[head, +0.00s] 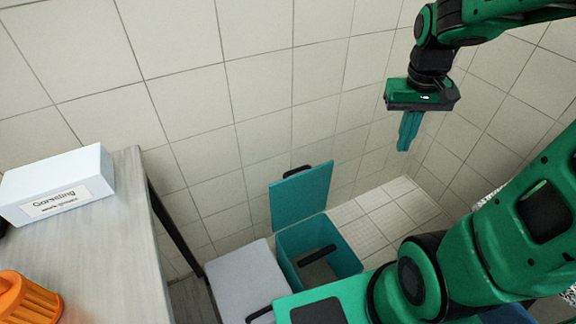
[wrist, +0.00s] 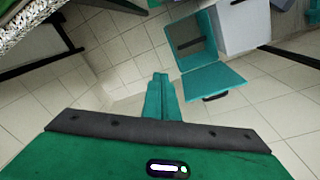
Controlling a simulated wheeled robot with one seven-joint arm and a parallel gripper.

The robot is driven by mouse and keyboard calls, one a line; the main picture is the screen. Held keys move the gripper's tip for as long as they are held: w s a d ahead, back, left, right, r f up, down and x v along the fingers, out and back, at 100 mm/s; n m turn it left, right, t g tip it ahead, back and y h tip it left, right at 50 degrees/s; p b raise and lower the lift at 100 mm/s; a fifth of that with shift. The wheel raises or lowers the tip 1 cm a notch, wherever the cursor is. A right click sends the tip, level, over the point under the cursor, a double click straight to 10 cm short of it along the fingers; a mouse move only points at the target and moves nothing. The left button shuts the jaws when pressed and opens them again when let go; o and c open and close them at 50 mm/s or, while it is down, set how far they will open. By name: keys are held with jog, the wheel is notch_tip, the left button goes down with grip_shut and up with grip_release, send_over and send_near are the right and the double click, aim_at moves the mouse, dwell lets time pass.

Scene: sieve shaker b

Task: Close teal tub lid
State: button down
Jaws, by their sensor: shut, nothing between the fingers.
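The teal tub (head: 290,245) stands on the floor beside a grey box, in the lower middle of the head view. Its teal lid (head: 301,196) is swung open and stands upright at the back edge, with a dark handle (head: 298,170) on its top edge. In the wrist view the lid (wrist: 208,82) and the open tub (wrist: 208,58) show at upper right. A dark bar shows inside the tub. My gripper (head: 404,148) is shut and empty, up in the air to the right of the lid and apart from it. Its closed fingers (wrist: 159,76) show in the wrist view.
The grey box (head: 238,285) stands directly left of the tub, with a dark handle. A table (head: 95,235) at left carries a white labelled box (head: 58,188) and an orange slotted object (head: 28,300). Tiled walls close off the back. Tiled floor (head: 385,215) right of the tub is clear.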

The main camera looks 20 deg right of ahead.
jog(key=w+a+f+n, duration=0.2)
jog(key=w+a+f, duration=0.3)
jog(key=w, duration=0.4)
jog(key=w+a+f+n+t, duration=0.1)
jog(key=w+a+f, duration=0.4)
jog(key=w, duration=0.3)
jog(key=w+a+f+n, duration=0.2)
jog(key=w+a+f, duration=0.3)
jog(key=w, duration=0.4)
jog(key=w+a+f+n+y, duration=0.1)
jog(key=w+a+f, duration=0.2)
jog(key=a+f, duration=0.3)
notch_tip(320, 180, down, 10)
jog(key=w, duration=0.2)
jog(key=shift+s+d+r, duration=0.1)
jog(key=shift+s+r, duration=0.15)
jog(key=shift+s, duration=0.75)
jog(key=shift+s+d+r, duration=0.1)
jog(key=shift+s+r, duration=0.1)
jog(key=shift+s, duration=0.8)
